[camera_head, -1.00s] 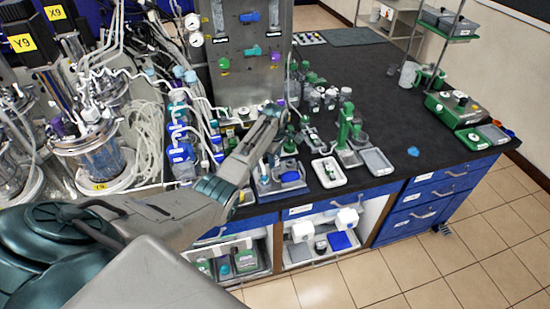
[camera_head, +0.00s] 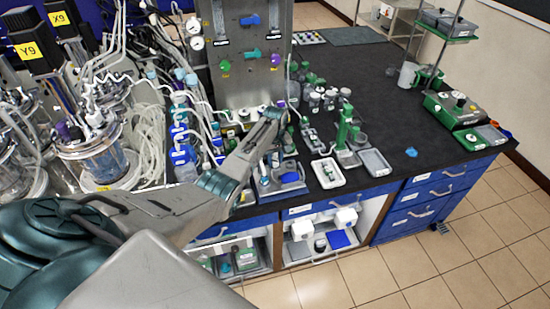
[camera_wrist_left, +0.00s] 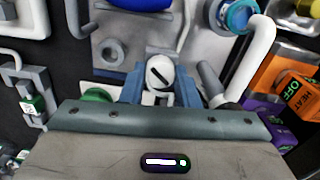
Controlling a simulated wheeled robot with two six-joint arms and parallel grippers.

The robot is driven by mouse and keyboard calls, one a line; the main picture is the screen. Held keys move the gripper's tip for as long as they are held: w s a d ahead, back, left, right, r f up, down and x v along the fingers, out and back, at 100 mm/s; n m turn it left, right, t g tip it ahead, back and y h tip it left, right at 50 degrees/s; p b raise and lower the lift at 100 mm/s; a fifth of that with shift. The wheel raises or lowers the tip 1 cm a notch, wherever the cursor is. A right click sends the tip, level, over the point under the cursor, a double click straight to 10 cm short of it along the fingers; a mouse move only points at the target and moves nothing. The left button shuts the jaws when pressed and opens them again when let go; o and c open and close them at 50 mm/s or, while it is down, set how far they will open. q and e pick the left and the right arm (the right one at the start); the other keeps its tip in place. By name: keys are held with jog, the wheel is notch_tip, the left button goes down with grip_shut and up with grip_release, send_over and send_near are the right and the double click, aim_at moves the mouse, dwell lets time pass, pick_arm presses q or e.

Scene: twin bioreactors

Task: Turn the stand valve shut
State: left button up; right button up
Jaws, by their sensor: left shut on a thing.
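The stand valve shows in the left wrist view as a round white knob (camera_wrist_left: 160,70) with a dark slot line across its face, slanting down to the right. My left gripper (camera_wrist_left: 160,88) has a blue finger on each side of the knob and is shut on it. The grey plate (camera_wrist_left: 178,30) of the stand lies behind the knob. In the head view my left arm reaches from the lower left to the bench's front edge, and its wrist hides much of what it holds there. My right gripper is in neither view.
White tubes (camera_wrist_left: 262,45) and an orange box (camera_wrist_left: 288,75) are close to the right of the gripper. Glass bioreactors (camera_head: 105,160) stand at the left and a steel panel (camera_head: 245,65) behind. A white tray (camera_head: 328,173) is to the right. The dark benchtop (camera_head: 400,120) has free room.

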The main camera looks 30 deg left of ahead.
aim_at(275, 161)
pick_arm(q)
jog(key=m, duration=0.5)
jog(key=shift+m, duration=2.5)
jog(key=shift+r, duration=0.1)
jog(key=o, duration=1)
notch_tip(275, 161, up, 11)
jog(key=b, duration=0.3)
